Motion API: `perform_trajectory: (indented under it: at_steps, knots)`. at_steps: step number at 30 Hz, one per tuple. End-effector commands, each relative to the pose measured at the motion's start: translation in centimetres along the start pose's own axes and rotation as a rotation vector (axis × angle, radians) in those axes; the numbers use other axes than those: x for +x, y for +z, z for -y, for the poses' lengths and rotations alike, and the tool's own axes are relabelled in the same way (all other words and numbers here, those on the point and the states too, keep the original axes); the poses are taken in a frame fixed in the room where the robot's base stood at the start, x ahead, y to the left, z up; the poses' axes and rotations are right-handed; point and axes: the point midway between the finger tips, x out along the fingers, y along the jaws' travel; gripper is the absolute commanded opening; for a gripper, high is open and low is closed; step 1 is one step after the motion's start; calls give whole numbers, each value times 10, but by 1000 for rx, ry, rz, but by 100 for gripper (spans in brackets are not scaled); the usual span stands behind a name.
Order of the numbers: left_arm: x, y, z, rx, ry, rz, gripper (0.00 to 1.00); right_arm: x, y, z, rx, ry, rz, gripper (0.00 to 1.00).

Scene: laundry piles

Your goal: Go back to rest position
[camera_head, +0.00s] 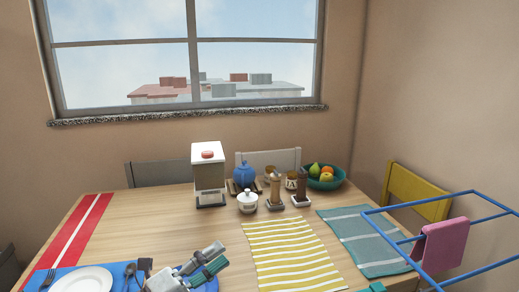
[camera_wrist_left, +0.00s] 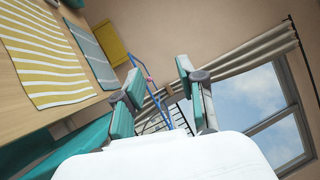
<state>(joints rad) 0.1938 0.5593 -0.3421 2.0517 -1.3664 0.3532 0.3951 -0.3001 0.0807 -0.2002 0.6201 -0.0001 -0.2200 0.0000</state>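My left gripper (camera_head: 216,257) is low in the head view, above the table's front edge, beside a blue plate. Its two teal-padded fingers stand apart with nothing between them. The left wrist view also shows this gripper (camera_wrist_left: 160,76), with a clear gap between the fingers.
A blue drying rack (camera_head: 480,268) with a pink cloth (camera_head: 443,245) stands at right. The air above the table is free.

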Motion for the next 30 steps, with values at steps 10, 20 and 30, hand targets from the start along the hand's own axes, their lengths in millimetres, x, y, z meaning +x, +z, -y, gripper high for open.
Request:
perform_trajectory:
  at_steps: [10, 20, 30]
  knots:
    - [-131, 65, -57, -810, -191, 970, 40, 0, 0, -1, 0, 1, 0, 40]
    - [-254, -41, -177, -1358, 269, 1556, 40, 0, 0, -1, 0, 1, 0, 40]
    - [-305, -151, -197, -1621, 693, 1725, 40, 0, 0, -1, 0, 1, 0, 40]
